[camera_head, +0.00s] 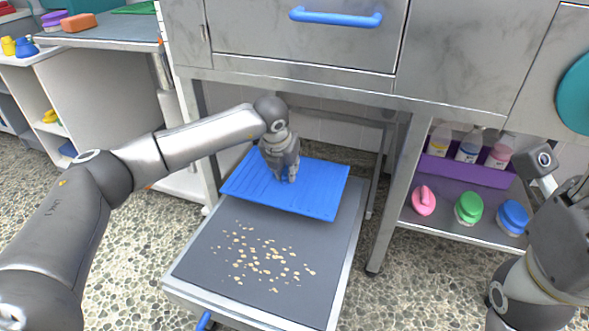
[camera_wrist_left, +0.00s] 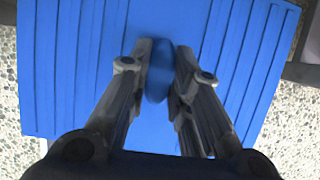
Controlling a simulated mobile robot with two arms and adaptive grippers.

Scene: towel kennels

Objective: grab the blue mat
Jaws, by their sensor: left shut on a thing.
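The blue mat (camera_head: 318,197) is flat and ridged. It lies over the back part of a pulled-out grey tray (camera_head: 215,240) under the metal cabinet. My left gripper (camera_head: 286,179) comes down on the middle of the mat from above. In the left wrist view, its two fingers (camera_wrist_left: 159,85) are closed on a raised blue part of the mat (camera_wrist_left: 230,60) between the tips. In the head view the fingertips are small and the pinched part is mostly hidden. Part of my right arm shows at the right edge, but its fingertips cannot be made out clearly.
Tan crumbs (camera_head: 262,262) are scattered on the tray in front of the mat. A metal leg (camera_head: 392,195) stands right of the tray. A shelf (camera_head: 455,232) there holds a purple bin (camera_head: 465,171) with bottles and several coloured items. A drawer with a blue handle (camera_head: 335,18) is above.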

